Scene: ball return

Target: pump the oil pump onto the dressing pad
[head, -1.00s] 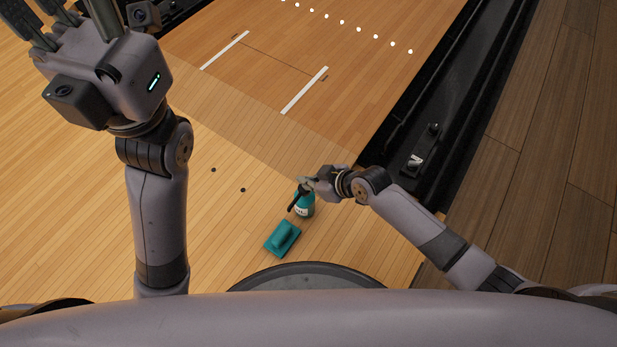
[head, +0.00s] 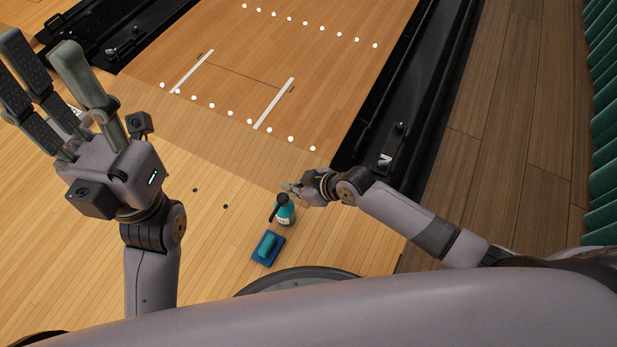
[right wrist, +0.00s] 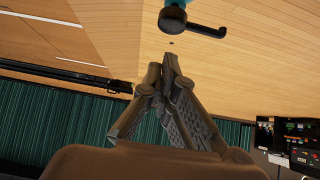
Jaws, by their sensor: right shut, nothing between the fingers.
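The oil pump (head: 287,215) is a teal bottle with a black pump head and spout, standing upright on the light wood floor. Its spout points down-left toward the dressing pad. The dressing pad (head: 257,258) has a blue base and a teal grip and lies just below-left of the bottle. My right gripper (head: 288,187) is shut and empty, its tips close to the pump head. In the right wrist view the closed fingertips (right wrist: 170,62) are apart from the black pump head (right wrist: 176,20). My left gripper (head: 45,62) is raised at the upper left, fingers spread and empty.
A bowling lane (head: 290,50) with rows of white dots lies ahead. A black gutter (head: 405,110) runs along its right side, with darker planks (head: 490,130) beyond. Green pleated material (head: 601,120) stands at the far right. The floor left of the pad is clear.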

